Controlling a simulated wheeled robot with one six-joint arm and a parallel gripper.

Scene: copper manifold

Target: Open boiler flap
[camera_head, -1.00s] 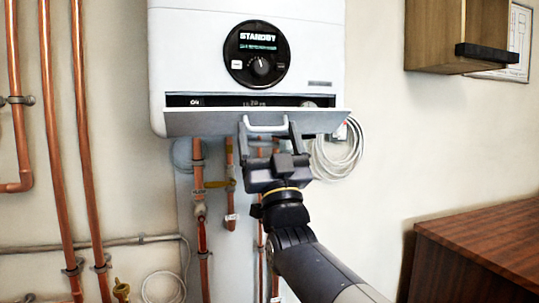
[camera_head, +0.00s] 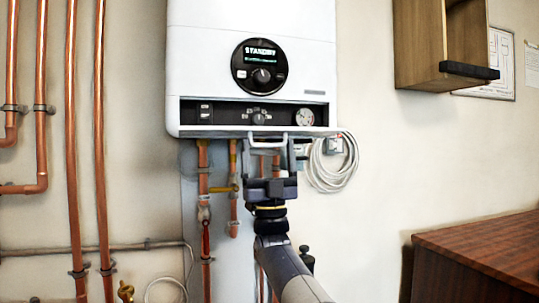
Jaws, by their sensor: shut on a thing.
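The white boiler (camera_head: 210,60) hangs on the wall, with a round black display reading STANDBY (camera_head: 259,65). Its flap (camera_head: 215,131) along the bottom edge is folded down and seen almost edge-on. The slot above it shows a dark control panel (camera_head: 228,113) with a knob, a switch and a round gauge (camera_head: 305,117). The flap's pale handle (camera_head: 283,136) stands at the front edge. My gripper (camera_head: 277,150) reaches up from below and is shut on the handle, one finger on each side.
Copper pipes (camera_head: 72,150) run up the wall at left and below the boiler. A coiled grey cable (camera_head: 332,165) hangs right of the gripper. A wooden wall cabinet (camera_head: 420,45) and a brown wooden top (camera_head: 490,250) stand at right.

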